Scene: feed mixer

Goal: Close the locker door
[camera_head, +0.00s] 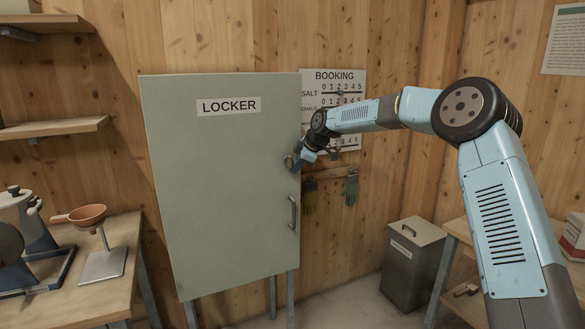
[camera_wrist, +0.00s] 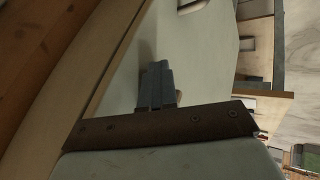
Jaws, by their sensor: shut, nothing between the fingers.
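The locker door (camera_head: 220,180) is a pale grey-green panel with a "LOCKER" label, facing me in the head view. Its metal handle (camera_head: 293,212) is low on the right edge, and it also shows at the top of the wrist view (camera_wrist: 192,6). The door covers the locker's front; I cannot tell whether a gap is left at its edge. My gripper (camera_head: 291,161) is at the door's right edge, above the handle. In the wrist view my fingers (camera_wrist: 157,85) are together and empty, against or very close to the door face; contact is unclear.
A wooden bench (camera_head: 100,285) with a brown funnel (camera_head: 88,214) on a stand is at the left. Gloves (camera_head: 351,189) hang on the wall right of the locker. A grey lidded bin (camera_head: 410,270) stands on the floor at the right, with some free floor before it.

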